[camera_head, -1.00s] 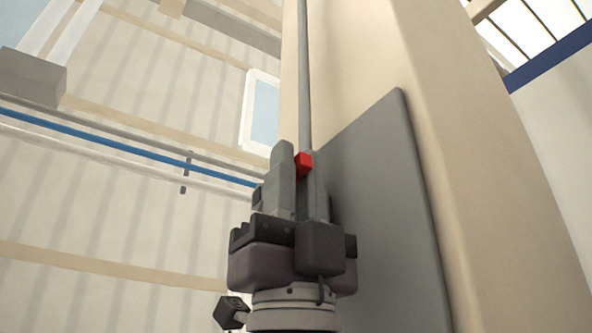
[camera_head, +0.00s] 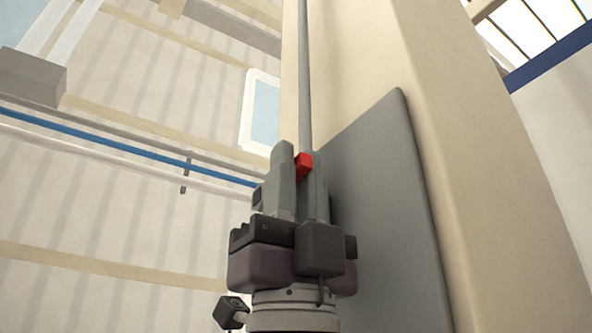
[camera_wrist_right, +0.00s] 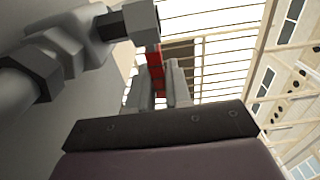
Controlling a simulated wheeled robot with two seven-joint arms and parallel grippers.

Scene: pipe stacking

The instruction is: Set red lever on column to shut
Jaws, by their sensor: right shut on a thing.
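The red lever (camera_head: 304,163) shows at the fingertips of my right gripper (camera_head: 301,170) in the head view, in front of the grey panel (camera_head: 385,190) on the column. In the right wrist view the red lever (camera_wrist_right: 155,68) sits between the two fingers of my right gripper (camera_wrist_right: 158,85), which is shut on it. A grey pipe fitting (camera_wrist_right: 80,40) lies beside the lever, at the upper left of that view. The fingers hide part of the lever in the head view. My left gripper is out of view.
A beige column (camera_head: 470,180) rises behind the panel. A thin grey pipe (camera_head: 304,70) runs up along it above my gripper. A blue pipe (camera_head: 120,150) and pale pipes cross the wall at the left. The space left of my gripper looks clear.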

